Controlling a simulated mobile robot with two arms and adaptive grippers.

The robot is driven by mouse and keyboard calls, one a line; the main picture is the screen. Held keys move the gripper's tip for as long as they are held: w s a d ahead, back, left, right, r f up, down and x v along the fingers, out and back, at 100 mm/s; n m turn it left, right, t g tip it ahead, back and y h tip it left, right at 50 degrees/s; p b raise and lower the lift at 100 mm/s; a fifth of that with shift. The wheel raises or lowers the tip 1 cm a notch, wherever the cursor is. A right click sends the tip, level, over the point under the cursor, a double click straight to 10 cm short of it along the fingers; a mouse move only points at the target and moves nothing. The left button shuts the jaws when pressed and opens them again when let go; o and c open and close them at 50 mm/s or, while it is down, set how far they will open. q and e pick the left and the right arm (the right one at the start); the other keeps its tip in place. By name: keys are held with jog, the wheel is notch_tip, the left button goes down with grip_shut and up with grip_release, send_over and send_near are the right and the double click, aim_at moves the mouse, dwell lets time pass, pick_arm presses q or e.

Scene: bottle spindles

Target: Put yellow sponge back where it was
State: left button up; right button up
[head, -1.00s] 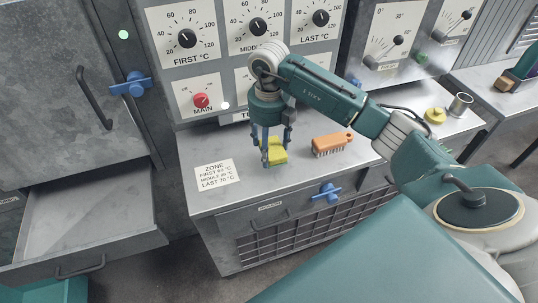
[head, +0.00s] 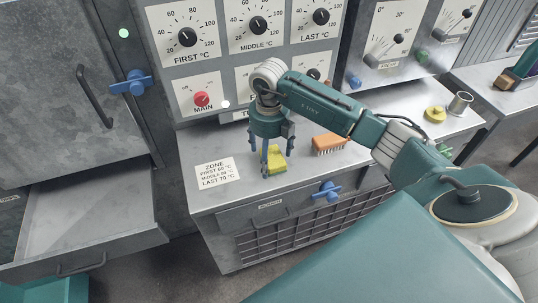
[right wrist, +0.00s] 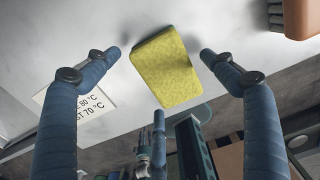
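The yellow sponge (head: 277,161) lies on the metal counter, left of the orange brush. My right gripper (head: 276,160) is just above it in the head view and hides part of it. In the right wrist view the sponge (right wrist: 166,67) sits between the two fingertips of my right gripper (right wrist: 159,54), which are spread wide with a clear gap on each side. The gripper is open and holds nothing. My left gripper does not show in the head view.
The orange brush (head: 330,143) is close to the right of the sponge. A paper label (head: 217,172) lies to the left. Farther right are a yellow round object (head: 435,114) and a metal cup (head: 460,103). The control panel (head: 210,62) stands behind; an open drawer (head: 88,209) is at left.

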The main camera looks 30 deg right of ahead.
aim_at(269, 157)
jog(key=shift+r, duration=0.55)
notch_tip(269, 157, up, 11)
jog(key=b, duration=0.1)
jog(key=shift+r+b, duration=0.15)
jog(key=shift+b, duration=0.25)
